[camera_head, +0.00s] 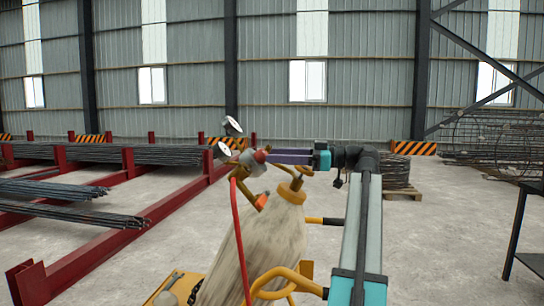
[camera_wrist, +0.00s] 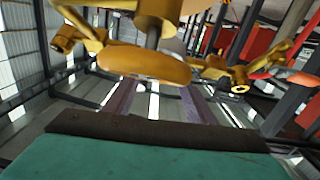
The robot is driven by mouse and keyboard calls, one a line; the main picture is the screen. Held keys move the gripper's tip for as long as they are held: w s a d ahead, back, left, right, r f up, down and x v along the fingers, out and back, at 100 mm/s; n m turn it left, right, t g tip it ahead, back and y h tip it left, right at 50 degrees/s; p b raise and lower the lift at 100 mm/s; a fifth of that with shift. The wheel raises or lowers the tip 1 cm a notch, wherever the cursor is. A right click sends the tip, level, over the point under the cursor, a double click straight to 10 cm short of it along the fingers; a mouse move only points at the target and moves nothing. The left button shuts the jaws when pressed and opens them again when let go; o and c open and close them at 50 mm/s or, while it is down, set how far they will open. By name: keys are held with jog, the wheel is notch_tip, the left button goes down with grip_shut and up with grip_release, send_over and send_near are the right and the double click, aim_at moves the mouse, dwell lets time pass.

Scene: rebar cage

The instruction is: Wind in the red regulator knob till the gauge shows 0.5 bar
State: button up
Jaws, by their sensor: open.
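The red regulator knob (camera_head: 260,156) sits on the regulator at the top of a tall, dusty gas cylinder (camera_head: 262,245) in the head view. Two round white gauges, an upper one (camera_head: 233,124) and a lower one (camera_head: 224,148), stand left of the knob; their readings are too small to tell. My gripper (camera_head: 271,156) comes in from the right with its purple fingers level and their tips close to the knob; I cannot tell whether they touch. In the wrist view my gripper (camera_wrist: 158,90) has its two fingers spread apart. I cannot make out the knob there.
A yellow valve part (camera_wrist: 145,65) crosses close above my fingers in the wrist view. A red hose (camera_head: 238,230) hangs left of the cylinder. Red racks with rebar bundles (camera_head: 70,215) lie left.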

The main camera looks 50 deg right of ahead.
aim_at(261, 154)
jog(key=shift+x, duration=1.1)
jog(key=c, duration=1)
jog(key=shift+c, duration=0.2)
